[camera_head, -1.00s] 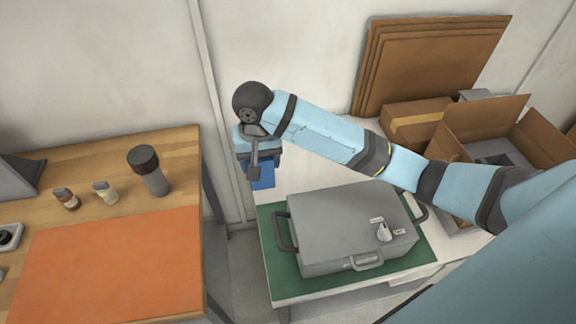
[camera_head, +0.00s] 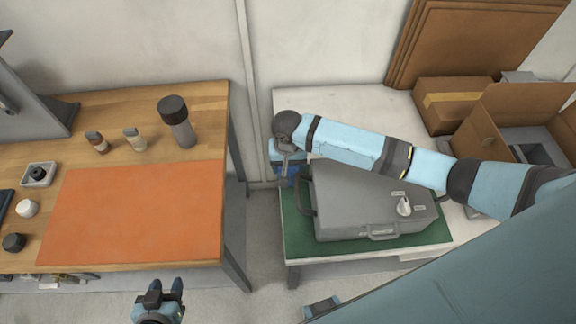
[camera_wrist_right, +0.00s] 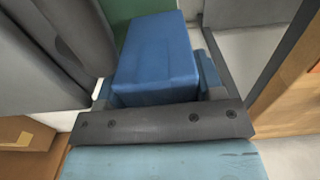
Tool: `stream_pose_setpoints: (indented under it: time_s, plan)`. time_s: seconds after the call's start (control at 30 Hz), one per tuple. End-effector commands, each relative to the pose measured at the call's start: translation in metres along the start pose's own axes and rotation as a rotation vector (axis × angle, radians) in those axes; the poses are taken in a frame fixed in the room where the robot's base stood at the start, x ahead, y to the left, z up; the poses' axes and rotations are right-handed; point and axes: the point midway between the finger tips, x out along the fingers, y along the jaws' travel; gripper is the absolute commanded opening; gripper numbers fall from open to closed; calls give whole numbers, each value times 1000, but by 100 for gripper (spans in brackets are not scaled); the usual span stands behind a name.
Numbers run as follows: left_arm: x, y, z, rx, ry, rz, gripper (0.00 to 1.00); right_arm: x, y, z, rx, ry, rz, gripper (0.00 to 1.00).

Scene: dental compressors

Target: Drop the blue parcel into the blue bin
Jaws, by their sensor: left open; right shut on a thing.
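The blue parcel (camera_wrist_right: 155,58) is a plain box held between the fingers of my right gripper (camera_wrist_right: 157,88) in the right wrist view. In the head view, my right gripper (camera_head: 284,172) is at the left end of the grey case, and a small part of the parcel (camera_head: 293,172) shows there, mostly hidden by the gripper. I cannot tell how high it is above the green mat. My left gripper (camera_head: 166,286) is open and empty at the bottom of the head view, below the wooden bench. I see no blue bin in either view.
The grey case (camera_head: 355,205) lies on a green mat (camera_head: 300,246) on a white table (camera_head: 345,104). A wooden bench (camera_head: 215,105) with an orange mat (camera_head: 135,215) and several small containers stands left, across a floor gap. Cardboard boxes (camera_head: 450,98) are at the right.

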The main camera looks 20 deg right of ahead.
Motion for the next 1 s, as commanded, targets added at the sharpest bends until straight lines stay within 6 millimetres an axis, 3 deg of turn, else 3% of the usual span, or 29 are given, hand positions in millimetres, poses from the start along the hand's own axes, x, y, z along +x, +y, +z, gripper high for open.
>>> stream_pose_setpoints:
  time_s: [0.1,0.43,0.47,0.57,0.87,1.0]
  plan:
    - [0,0,0,0,0,0,43,12,0,0,0,0,0,30]
    - [-1,1,-1,0,-1,1,43,15,0,0,0,-1,0,30]
    - [-1,1,-1,0,-1,1,43,15,0,0,0,-1,0,64]
    - [-1,1,0,0,-1,1,43,15,0,0,-1,0,0,87]
    - [0,1,0,0,-1,1,43,14,0,0,-1,1,0,87]
    - [0,1,1,0,-1,1,43,0,0,-1,-1,2,-2,87]
